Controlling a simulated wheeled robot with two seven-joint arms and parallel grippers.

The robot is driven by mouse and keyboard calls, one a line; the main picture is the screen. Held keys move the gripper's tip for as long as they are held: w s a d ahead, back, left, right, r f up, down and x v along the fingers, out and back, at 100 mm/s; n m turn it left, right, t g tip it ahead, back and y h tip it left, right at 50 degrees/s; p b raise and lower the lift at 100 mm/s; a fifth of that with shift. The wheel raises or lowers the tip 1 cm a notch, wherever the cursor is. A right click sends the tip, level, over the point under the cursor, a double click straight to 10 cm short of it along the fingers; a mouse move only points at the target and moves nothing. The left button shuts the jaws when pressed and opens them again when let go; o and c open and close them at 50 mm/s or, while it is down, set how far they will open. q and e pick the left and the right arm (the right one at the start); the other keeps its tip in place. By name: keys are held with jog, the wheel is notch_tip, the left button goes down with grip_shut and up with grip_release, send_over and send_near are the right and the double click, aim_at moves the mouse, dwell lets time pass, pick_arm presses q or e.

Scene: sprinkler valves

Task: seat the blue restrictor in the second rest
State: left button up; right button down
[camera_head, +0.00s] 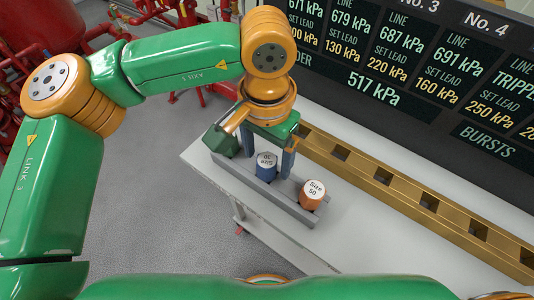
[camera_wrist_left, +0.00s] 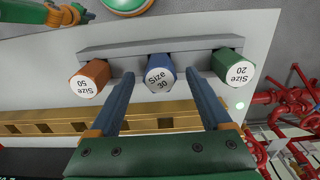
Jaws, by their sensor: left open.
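The blue restrictor (camera_head: 265,170), its white top marked Size 30, stands in a grey holder (camera_head: 290,208) on the table. It also shows in the left wrist view (camera_wrist_left: 160,78). My left gripper (camera_head: 268,163) is open and points down, with one finger on each side of the blue restrictor. In the left wrist view the open fingertips (camera_wrist_left: 159,76) are apart from it, with gaps at both sides. A brass rail (camera_head: 360,163) with several square openings, the rests, runs behind the holder. The openings in view look empty. I cannot tell which is the second.
An orange Size 50 restrictor (camera_head: 313,196) and a green Size 20 restrictor (camera_wrist_left: 236,68) stand in the holder on either side of the blue one. A dark display board (camera_head: 400,80) rises behind the rail. The white tabletop (camera_head: 370,235) is clear in front of the rail.

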pick_arm(q)
notch_tip(320, 180, up, 7)
jog(key=p, duration=0.4)
jog(key=shift+f+p, duration=0.15)
jog(key=shift+p, duration=0.2)
jog(key=shift+f, duration=0.15)
